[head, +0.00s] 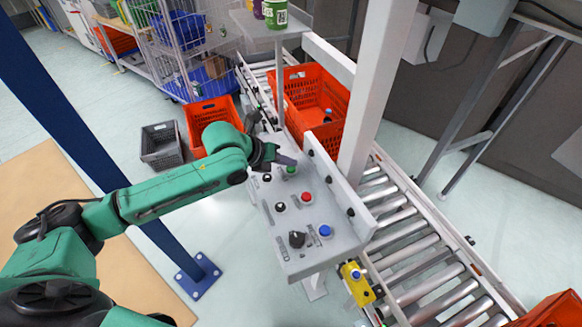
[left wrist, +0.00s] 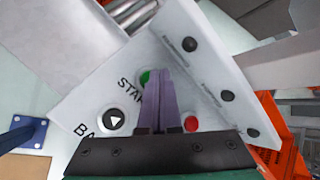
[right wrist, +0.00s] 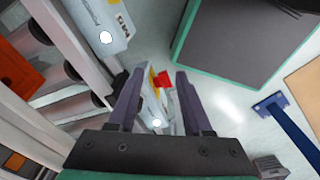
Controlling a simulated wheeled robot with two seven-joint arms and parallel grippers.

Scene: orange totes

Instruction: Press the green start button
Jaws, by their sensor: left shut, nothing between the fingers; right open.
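The green start button (head: 291,170) is on the grey sloped control panel (head: 325,249), near its far end. It also shows in the left wrist view (left wrist: 146,77), partly covered by my fingers, beside the lettering "STAR". My left gripper (head: 290,160) is shut and empty, its tips over the panel right at the green button. In the left wrist view the closed fingertips (left wrist: 159,72) overlap the button's right side. I cannot tell whether they touch it. My right gripper (right wrist: 158,77) is open and empty in the right wrist view, and is not seen in the head view.
The panel also bears a red button (head: 306,197), a blue button (head: 325,231) and a black knob (head: 297,239). A white post (head: 375,100) and a roller conveyor (head: 420,245) stand to the right. An orange tote (head: 318,85) sits on the conveyor behind. A yellow box (head: 358,284) hangs at the near end.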

